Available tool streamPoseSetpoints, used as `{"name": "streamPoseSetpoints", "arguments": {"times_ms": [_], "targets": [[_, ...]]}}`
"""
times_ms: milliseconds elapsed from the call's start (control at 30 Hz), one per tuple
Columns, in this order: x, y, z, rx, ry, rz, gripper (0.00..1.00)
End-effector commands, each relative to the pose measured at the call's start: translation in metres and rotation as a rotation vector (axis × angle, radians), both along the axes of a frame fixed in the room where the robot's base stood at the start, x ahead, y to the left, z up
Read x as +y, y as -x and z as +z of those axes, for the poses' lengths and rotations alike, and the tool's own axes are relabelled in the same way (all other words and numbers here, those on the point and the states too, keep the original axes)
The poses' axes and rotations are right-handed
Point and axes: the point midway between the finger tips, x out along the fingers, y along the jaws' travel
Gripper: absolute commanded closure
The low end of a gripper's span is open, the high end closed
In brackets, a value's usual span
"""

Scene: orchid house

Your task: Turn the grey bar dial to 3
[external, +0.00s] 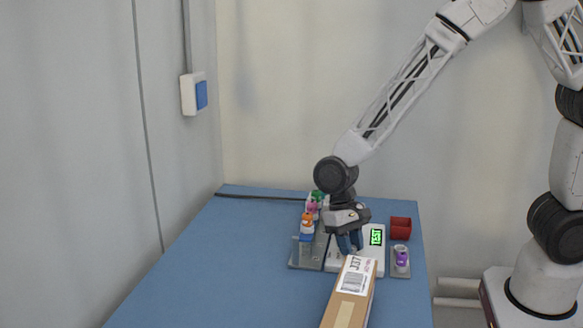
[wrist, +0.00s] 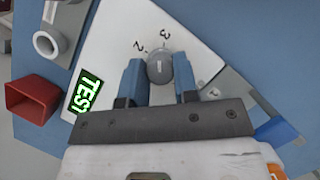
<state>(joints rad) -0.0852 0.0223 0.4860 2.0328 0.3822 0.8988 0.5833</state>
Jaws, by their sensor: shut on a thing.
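The grey dial (wrist: 158,68) sits on a white panel (wrist: 112,45) and shows in the wrist view as a round knob with a pale mark. The mark points up the picture, between the 2 and the 3 and closer to the 3; I cannot tell whether it lines up exactly. My gripper (wrist: 158,80) has a blue finger on each side of the dial and is shut on it. In the external view, my gripper (external: 350,244) is down at the panel (external: 371,259), and the dial is hidden there.
A green TEST screen (external: 377,237) is on the panel. A red box (external: 400,228) and a grey holder with a purple item (external: 401,258) stand right. A rack with colourful items (external: 307,228) stands left. A cardboard box (external: 349,296) is in front. The blue table's left side is clear.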

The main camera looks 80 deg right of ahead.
Motion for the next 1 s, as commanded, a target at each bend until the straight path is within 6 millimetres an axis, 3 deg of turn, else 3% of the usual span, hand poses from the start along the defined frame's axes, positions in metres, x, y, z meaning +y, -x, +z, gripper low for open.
{"name": "streamPoseSetpoints", "arguments": {"times_ms": [300, 733, 767, 800, 900, 1000], "targets": [[0.0, 0.0012, -0.0007, 0.001, 0.0, -0.112, 0.96], [0.0001, 0.0012, -0.0009, 0.001, 0.0, -0.123, 0.96], [0.0001, 0.0012, -0.0009, 0.001, 0.0, -0.123, 0.69], [0.0001, 0.0011, -0.0008, 0.001, 0.0, -0.123, 0.63], [0.0001, 0.0009, -0.0006, 0.001, 0.0, -0.123, 0.48], [0.0, 0.0007, -0.0004, 0.001, -0.001, -0.123, 0.47]]}}
